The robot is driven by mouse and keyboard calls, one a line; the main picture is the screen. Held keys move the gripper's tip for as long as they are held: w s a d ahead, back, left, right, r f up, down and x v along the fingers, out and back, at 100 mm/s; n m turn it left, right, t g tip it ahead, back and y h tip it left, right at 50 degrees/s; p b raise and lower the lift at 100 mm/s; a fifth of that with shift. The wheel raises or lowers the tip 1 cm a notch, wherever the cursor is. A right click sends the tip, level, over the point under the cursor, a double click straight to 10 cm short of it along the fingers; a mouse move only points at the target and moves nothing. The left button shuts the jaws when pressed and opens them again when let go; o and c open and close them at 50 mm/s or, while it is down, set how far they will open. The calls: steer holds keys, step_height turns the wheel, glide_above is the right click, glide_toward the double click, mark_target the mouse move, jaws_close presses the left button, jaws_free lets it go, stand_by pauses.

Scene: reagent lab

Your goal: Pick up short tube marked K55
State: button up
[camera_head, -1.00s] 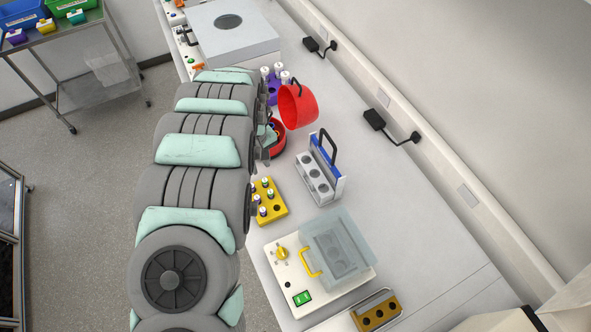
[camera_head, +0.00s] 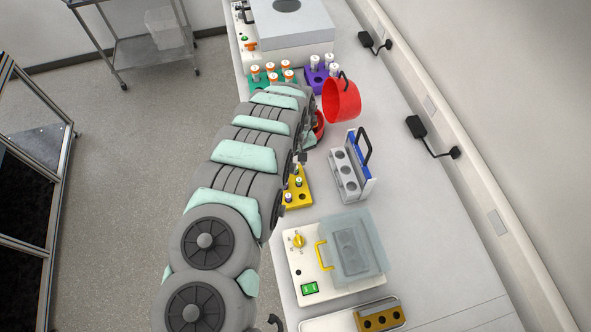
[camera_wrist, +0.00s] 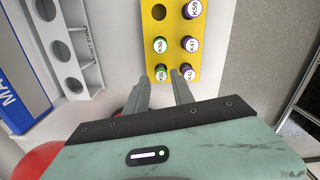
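A yellow rack (camera_wrist: 173,25) holds several short tubes with white round tops in the wrist view. The near left tube (camera_wrist: 160,73) has a green rim and a label that looks like K55, though small. Behind it stands another green-rimmed tube (camera_wrist: 160,44), seemingly K56. Purple-rimmed tubes (camera_wrist: 190,44) fill the right column. My gripper (camera_wrist: 160,79) is open and empty, its fingertips either side of the near left tube in the picture; contact cannot be told. In the head view the yellow rack (camera_head: 304,202) is partly hidden by my arm.
A grey rack with a blue side (camera_head: 346,175) stands beside the yellow rack. A red container (camera_head: 341,101) lies behind it. A lidded device (camera_head: 298,265) stands in front. Teal (camera_head: 262,87) and purple (camera_head: 312,86) racks hold tubes farther back. The bench's right side is mostly clear.

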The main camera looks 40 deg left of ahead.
mark_target(296, 168)
steer(key=shift+f+p, duration=0.3)
steer(key=shift+f, duration=1.75)
steer(key=shift+a, duration=0.1)
jaws_close()
